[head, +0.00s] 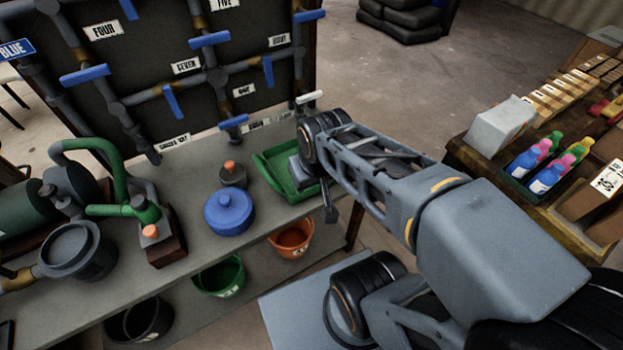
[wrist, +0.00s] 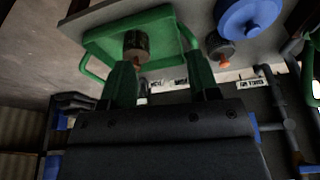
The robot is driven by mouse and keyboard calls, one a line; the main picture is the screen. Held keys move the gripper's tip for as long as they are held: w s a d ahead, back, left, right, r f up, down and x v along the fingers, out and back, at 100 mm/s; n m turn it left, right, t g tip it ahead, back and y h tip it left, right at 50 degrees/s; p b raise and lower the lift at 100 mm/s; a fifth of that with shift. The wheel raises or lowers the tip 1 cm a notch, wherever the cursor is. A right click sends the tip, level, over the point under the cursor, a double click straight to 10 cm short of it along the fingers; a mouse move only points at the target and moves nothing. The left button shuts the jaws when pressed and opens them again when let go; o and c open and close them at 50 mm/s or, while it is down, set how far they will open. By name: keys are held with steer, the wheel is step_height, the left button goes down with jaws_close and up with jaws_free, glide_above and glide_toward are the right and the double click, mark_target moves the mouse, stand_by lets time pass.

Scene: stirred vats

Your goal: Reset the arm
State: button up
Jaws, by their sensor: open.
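My gripper (wrist: 161,75) is open, its two green fingers spread apart with nothing seen between their tips. In the head view my gripper is partly hidden by my arm at the right side of the green tray (head: 272,180). The tray (wrist: 100,42) also shows beyond the fingers in the wrist view. A dark cylinder with an orange tip (wrist: 137,44) is at the tray, beyond the fingers and apart from them. In the head view that cylinder is hidden.
A blue lidded pot (head: 229,212) and another orange-topped dark piece (head: 233,175) stand left of the tray. A pipe board with blue valve handles (head: 210,40) rises behind the bench. Buckets (head: 292,240) sit below. A bottle crate (head: 543,165) is on the right table.

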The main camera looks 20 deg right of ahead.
steer(key=shift+s+a, duration=0.1)
step_height(320, 180, up, 7)
steer(key=p, duration=0.6)
steer(key=shift+s+r, duration=0.1)
stand_by(0.9)
